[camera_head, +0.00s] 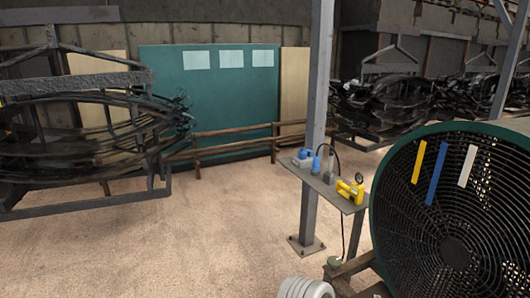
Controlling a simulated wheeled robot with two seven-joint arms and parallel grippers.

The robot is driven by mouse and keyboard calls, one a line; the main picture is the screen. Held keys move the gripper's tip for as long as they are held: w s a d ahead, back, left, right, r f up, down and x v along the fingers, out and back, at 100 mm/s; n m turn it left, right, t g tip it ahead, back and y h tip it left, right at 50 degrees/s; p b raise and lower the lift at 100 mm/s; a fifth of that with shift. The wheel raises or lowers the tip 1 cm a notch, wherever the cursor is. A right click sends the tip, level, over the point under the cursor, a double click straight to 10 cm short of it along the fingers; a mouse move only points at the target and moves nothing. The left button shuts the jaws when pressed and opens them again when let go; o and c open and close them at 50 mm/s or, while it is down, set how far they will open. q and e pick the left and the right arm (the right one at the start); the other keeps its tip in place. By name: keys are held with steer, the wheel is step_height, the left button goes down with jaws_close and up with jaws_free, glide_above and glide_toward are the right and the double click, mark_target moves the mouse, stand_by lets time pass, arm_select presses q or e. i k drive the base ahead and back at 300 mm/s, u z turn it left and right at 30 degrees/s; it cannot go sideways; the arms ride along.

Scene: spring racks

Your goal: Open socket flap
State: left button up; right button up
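A small blue and white object (303,157), perhaps the socket, sits at the far left end of a narrow grey shelf (318,185) beside a steel post. It is too small here to tell whether it has a flap or how that flap stands. A blue upright piece (316,166) and a grey upright piece (328,176) stand near it. A black cable (344,235) arches above the shelf and hangs down below it.
A yellow tool with a gauge (350,191) sits at the shelf's near end. The steel post (316,110) rises beside the shelf. A large round fan-like grille (470,205) fills the right. Racks of dark springs (80,120) stand left. The middle-left floor is clear.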

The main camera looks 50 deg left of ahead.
mark_target(301, 151)
steer(key=u, duration=2.25)
steer(key=i, duration=1.6)
steer(key=u, duration=0.3)
